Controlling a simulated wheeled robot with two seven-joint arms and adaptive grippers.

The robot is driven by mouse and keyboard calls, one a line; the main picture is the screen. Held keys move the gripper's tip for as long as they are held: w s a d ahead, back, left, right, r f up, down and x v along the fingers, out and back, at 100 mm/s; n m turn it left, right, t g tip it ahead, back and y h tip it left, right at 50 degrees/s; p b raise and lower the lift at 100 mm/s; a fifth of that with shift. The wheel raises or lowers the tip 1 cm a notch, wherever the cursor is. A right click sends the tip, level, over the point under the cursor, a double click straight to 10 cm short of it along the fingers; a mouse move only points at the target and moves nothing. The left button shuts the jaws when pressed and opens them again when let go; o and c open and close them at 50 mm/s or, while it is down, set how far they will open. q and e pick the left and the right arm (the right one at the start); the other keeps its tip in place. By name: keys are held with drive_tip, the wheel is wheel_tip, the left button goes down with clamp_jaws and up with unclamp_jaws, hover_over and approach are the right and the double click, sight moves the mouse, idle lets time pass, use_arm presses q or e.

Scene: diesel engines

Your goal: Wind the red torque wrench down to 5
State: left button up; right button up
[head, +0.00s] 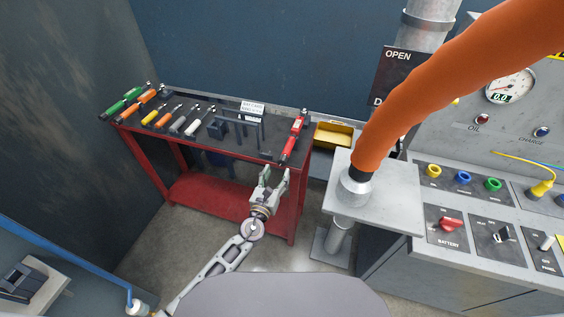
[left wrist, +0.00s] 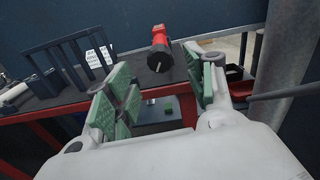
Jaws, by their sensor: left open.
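The red torque wrench (head: 294,137) lies at the right end of the dark bench top, pointing away toward the wall. In the left wrist view its red and black end (left wrist: 161,52) faces me, just beyond and between the fingertips. My left gripper (head: 271,179) is open and empty in front of the bench's near edge, a little short of the wrench. Its green-padded fingers (left wrist: 160,92) stand well apart. The scale on the wrench is too small to read. My right gripper is not in view.
The red-framed bench (head: 190,187) also carries green, orange and yellow tools in a row at left, a black rack (head: 237,131) and a white card (head: 252,108). A yellow bin (head: 333,134) stands right of it. A grey pedestal (head: 389,205) with a thick orange hose (head: 440,77) stands nearer at right.

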sight(281, 164)
use_arm(q)
drive_tip(key=shift+x, duration=3.35)
drive_tip(key=c, duration=1)
drive_tip(key=shift+f+n, duration=0.1)
drive_tip(key=shift+n, duration=0.2)
